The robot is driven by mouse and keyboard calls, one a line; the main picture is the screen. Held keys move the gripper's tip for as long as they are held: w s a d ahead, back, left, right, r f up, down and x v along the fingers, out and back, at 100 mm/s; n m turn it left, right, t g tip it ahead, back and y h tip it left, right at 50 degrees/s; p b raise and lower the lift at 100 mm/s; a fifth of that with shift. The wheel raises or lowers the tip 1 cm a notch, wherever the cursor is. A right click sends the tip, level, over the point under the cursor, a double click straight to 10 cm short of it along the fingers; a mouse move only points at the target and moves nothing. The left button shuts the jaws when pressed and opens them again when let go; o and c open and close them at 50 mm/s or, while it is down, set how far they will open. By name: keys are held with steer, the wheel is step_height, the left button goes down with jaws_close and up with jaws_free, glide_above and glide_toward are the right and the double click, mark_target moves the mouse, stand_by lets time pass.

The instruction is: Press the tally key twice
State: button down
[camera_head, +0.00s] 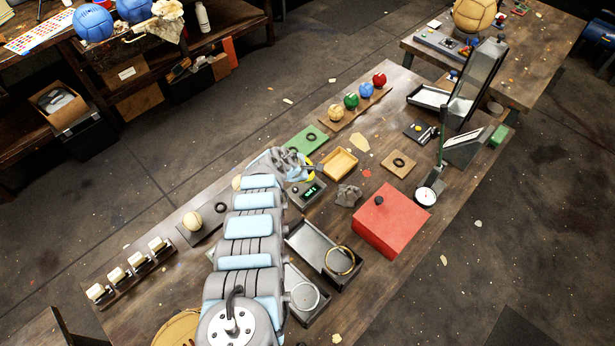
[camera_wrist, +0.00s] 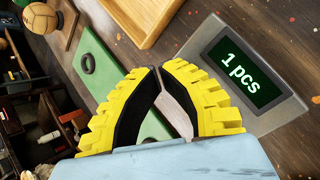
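The tally counter (camera_head: 306,193) is a grey box with a dark display, on the bench beside my gripper in the head view. My gripper (camera_wrist: 161,69) has yellow-and-black fingers whose tips come nearly together, with nothing clearly held. In the head view my gripper (camera_head: 308,172) is low over the counter's far side, partly hidden by my arm. A pale grey-pink strip shows between the fingers. I cannot make out the tally key or tell whether it is touched.
A green mat (camera_head: 307,139) with a dark ring and a wooden tray (camera_head: 338,163) lie close beyond the gripper. A grey rock (camera_head: 348,195) and a red box (camera_head: 392,220) stand to the right. Dark trays (camera_head: 313,249) lie nearer. Several balls line a board at the back.

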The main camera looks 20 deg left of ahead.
stand_by(0.3)
step_height(320, 180, up, 5)
steer(key=p, duration=0.5)
steer(key=shift+f, duration=0.1)
stand_by(1.9)
steer(key=shift+w+b, duration=0.3)
steer(key=shift+b, duration=0.25)
steer(key=shift+w+a+r+n+b, duration=0.2)
steer(key=shift+a+r+n+b, duration=0.15)
steer(key=shift+b, duration=0.4)
steer(key=shift+s+d+r+b, duration=0.15)
steer(key=shift+r+b, duration=0.2)
steer(key=shift+r, duration=0.2)
steer(key=shift+s+d+r+b, duration=0.1)
steer(key=shift+s+r+b, duration=0.15)
steer(key=shift+r, duration=0.25)
steer(key=shift+s+d+r+b, duration=0.1)
steer(key=shift+r+b, duration=0.3)
steer(key=shift+r, duration=0.15)
